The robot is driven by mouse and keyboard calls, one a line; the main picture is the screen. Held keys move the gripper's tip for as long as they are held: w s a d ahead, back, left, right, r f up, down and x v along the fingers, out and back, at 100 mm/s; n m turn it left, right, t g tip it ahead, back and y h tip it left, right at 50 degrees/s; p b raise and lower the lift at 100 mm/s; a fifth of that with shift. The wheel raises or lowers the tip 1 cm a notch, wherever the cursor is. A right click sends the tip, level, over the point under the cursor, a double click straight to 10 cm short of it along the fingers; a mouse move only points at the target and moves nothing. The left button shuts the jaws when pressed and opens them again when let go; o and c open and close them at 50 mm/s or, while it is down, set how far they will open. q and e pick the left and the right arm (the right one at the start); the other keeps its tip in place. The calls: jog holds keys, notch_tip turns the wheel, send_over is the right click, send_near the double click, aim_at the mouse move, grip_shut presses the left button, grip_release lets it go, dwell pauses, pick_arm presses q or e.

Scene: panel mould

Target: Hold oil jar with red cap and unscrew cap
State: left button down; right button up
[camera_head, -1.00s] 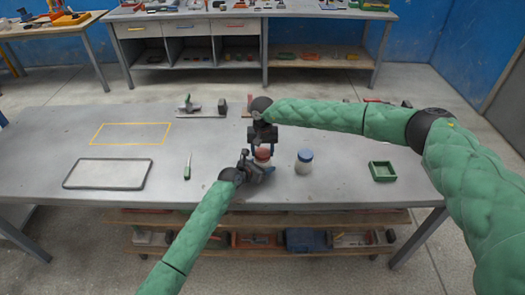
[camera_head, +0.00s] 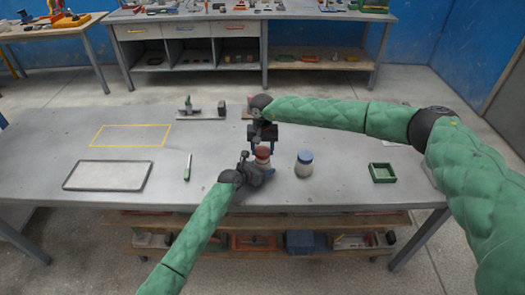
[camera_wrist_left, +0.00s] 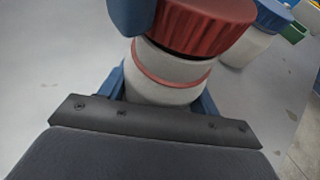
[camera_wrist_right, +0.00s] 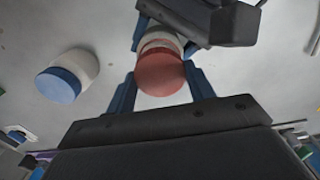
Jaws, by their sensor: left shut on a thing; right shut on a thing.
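The oil jar has a pale body (camera_wrist_left: 160,85) and a red cap (camera_head: 263,152), and it stands upright near the front middle of the table. In the left wrist view the cap (camera_wrist_left: 205,22) sits on the jar above a thin red ring. My left gripper (camera_head: 262,168) is shut on the jar's body from the left front. My right gripper (camera_head: 263,147) points down from above, shut on the red cap. Its blue fingers lie on both sides of the cap (camera_wrist_right: 160,73) in the right wrist view. Parts of the jar body are hidden by my left gripper.
A blue-capped jar (camera_head: 305,164) stands close to the right. A green tray (camera_head: 383,173) is farther right. A green-handled tool (camera_head: 187,168), a grey tray (camera_head: 107,176) and a yellow outline (camera_head: 130,146) lie left. A fixture (camera_head: 202,111) stands behind.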

aim_at(263, 151)
jog(key=shift+r, duration=0.3)
jog(key=shift+r, duration=1.95)
pick_arm(q)
jog(key=shift+c, duration=1.3)
grip_release()
